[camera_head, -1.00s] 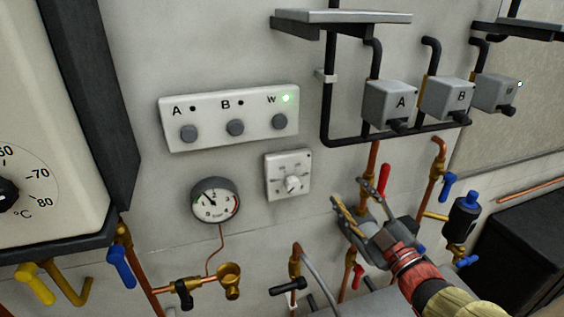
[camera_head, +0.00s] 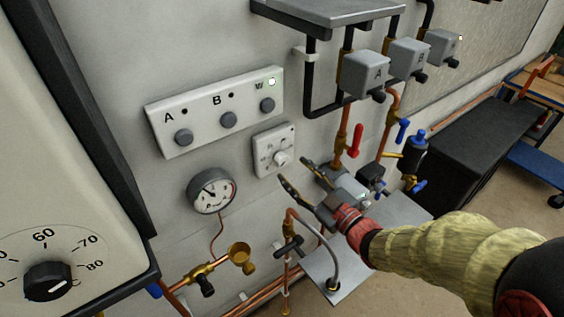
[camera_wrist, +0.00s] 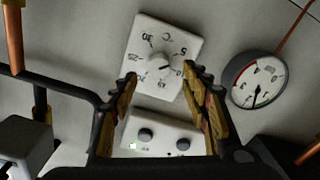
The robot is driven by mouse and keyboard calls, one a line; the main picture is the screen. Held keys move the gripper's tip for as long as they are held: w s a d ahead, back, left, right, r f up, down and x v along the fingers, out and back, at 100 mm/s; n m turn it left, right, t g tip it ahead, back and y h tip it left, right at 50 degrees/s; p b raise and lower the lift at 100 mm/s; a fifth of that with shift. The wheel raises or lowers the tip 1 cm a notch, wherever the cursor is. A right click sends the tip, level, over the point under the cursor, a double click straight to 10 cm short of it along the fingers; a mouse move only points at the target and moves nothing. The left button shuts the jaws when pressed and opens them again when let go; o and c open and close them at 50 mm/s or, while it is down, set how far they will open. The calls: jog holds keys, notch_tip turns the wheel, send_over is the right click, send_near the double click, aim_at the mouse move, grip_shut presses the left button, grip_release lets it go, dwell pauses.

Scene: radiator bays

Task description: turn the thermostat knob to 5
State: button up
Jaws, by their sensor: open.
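The thermostat is a white square plate (camera_head: 262,146) on the wall with a small round white knob (camera_head: 281,158) and a numbered scale. In the wrist view the plate (camera_wrist: 182,40) appears upside down, with 5 and 30 readable; the knob (camera_wrist: 156,67) has a dark pointer line towards the right side, seemingly near 10. My gripper (camera_head: 294,171) is open and empty, its fingertips just right of and below the knob in the head view. In the wrist view my gripper (camera_wrist: 159,72) has one finger on each side of the knob. They appear apart from it.
A button panel (camera_head: 200,125) with a green W light is above the thermostat, and a pressure gauge (camera_head: 211,191) is to its lower left. A boiler dial (camera_head: 47,280) is at far left. Pipes, a red-handled valve (camera_head: 355,140) and grey boxes A (camera_head: 366,72) and B crowd the right.

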aim_at(285, 162)
jog(key=shift+x, duration=2.7)
jog(key=shift+c, duration=1.4)
jog(key=c, duration=0.8)
jog(key=shift+c, duration=0.4)
